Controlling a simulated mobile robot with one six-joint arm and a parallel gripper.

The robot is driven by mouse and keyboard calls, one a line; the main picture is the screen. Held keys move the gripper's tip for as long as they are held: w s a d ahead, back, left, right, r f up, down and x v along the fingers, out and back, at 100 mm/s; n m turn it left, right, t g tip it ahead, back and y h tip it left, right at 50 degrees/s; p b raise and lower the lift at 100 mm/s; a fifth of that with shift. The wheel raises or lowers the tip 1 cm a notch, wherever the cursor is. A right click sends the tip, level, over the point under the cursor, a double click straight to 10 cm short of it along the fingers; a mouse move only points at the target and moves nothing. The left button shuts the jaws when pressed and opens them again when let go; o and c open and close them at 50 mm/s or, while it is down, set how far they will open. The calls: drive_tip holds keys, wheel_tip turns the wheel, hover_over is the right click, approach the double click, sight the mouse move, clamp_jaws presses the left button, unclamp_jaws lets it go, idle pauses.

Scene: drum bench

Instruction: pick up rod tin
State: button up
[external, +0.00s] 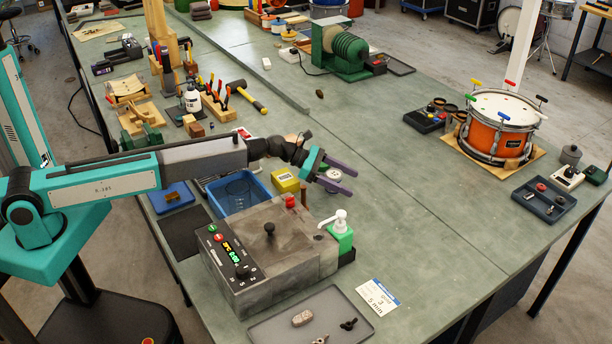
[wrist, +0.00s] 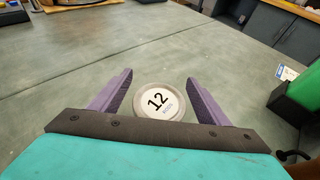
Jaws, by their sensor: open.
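The rod tin (wrist: 160,103) is a round, shallow tin with a pale rim and a white lid marked "12" with small text below, which looks like "RODS". In the wrist view it lies between the two purple fingers of my gripper (wrist: 160,80), with a gap on each side. In the external view its white top (external: 333,174) shows between the fingers of my gripper (external: 350,181). The gripper is open and holds nothing. The fingers hide part of the tin in the external view, and how high they are above the bench is hard to tell.
A green pump bottle (external: 340,237) stands close in front, beside a grey control box (external: 270,260) with a red knob. A yellow box (external: 285,181) and blue bin (external: 238,192) are left of the gripper.

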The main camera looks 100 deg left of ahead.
idle(0.3)
drive_tip(key=c, duration=1.3)
drive_tip(key=shift+o, duration=0.2)
wheel_tip(320, 180, up, 10)
drive_tip(key=b, duration=0.1)
